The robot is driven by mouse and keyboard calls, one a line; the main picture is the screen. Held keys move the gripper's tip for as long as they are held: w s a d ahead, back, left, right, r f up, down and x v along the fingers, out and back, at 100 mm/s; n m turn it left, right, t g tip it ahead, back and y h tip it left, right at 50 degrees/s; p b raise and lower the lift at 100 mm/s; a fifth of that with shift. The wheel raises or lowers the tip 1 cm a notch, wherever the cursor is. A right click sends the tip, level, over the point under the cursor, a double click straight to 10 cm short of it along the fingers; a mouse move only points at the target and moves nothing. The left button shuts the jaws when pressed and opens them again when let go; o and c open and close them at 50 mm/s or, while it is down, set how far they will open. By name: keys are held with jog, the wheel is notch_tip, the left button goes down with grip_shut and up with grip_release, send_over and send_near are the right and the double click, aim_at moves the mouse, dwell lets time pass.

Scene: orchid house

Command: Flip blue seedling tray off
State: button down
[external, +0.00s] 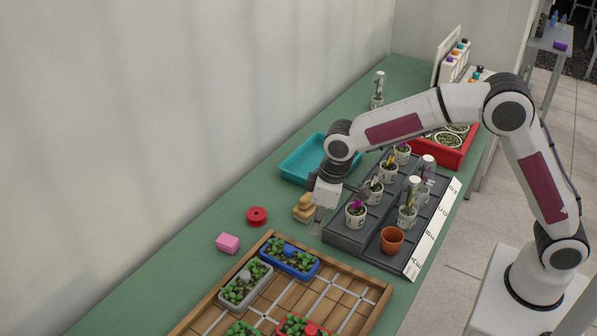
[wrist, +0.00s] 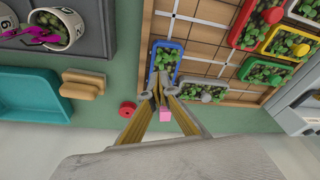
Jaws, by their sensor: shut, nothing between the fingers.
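The blue seedling tray (external: 300,271) holds green seedlings and stands in the far corner of the wooden-framed bed. A small blue raised piece (external: 290,249) shows among its leaves; whether it is a switch, and how it is set, I cannot tell. In the wrist view the blue tray (wrist: 180,63) lies just beyond my fingertips, which overlap its near edge in the picture. My gripper (external: 316,228) is shut and empty, held above the table beside the bed's far end. It also shows in the wrist view (wrist: 158,82). Contact with the tray is not visible.
A grey tray (external: 236,303) and a red tray (external: 287,331) share the bed. A pink block (external: 228,243), red spool (external: 257,217) and wooden brush (external: 304,210) lie nearby. A stepped stand (external: 345,237) with potted orchids and a teal basin (external: 291,170) are behind.

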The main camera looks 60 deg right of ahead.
jog(key=w+a+r+n+t, duration=0.1)
jog(key=w+a, duration=0.3)
jog(key=w, duration=0.4)
jog(key=shift+w+r+t+y, duration=0.3)
jog(key=shift+w+r+y, duration=0.1)
jog(key=shift+r, duration=0.15)
jog(key=shift+f, duration=0.15)
send_over(276, 256)
jog(key=w, duration=0.2)
jog(key=f, duration=0.6)
jog(key=a+f, duration=0.1)
jog(key=f, duration=0.2)
jog(key=shift+w+f, duration=0.1)
jog(key=shift+f, duration=0.05)
jog(key=shift+s+d+f, duration=0.1)
jog(key=shift+s+d, duration=0.4)
jog(key=shift+s, duration=0.35)
jog(key=shift+s+d+f, duration=0.1)
jog(key=shift+s+d, duration=0.35)
jog(key=shift+s, duration=0.4)
jog(key=shift+s, duration=0.25)
